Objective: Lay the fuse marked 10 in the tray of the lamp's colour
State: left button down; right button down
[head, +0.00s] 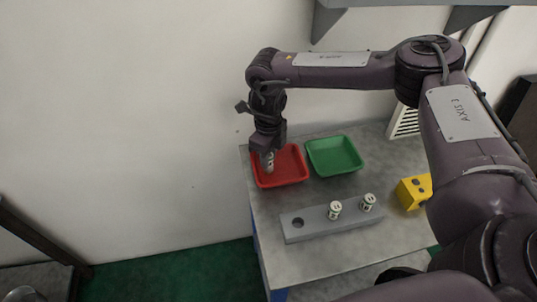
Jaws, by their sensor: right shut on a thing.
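My right gripper (267,153) points down over the left part of the red tray (291,167). It is shut on a pale cylindrical fuse (268,163), held upright; I cannot read its mark or tell whether it touches the tray floor. The green tray (334,156) lies just right of the red one and looks empty. A grey rack (318,227) in front has one empty hole at its left end and holds two upright fuses, one near the middle (335,210) and one at the right (368,202). I cannot make out a lit lamp. My left gripper is out of view.
A yellow block (412,192) with dark round spots stands at the right of the grey table (283,258). A white wall is behind and left. The table front is clear. My right arm covers the right side.

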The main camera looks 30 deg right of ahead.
jog(key=shift+f, duration=0.1)
jog(key=c, duration=1.2)
grip_release()
notch_tip(320, 180, up, 12)
jog(key=shift+r, duration=0.1)
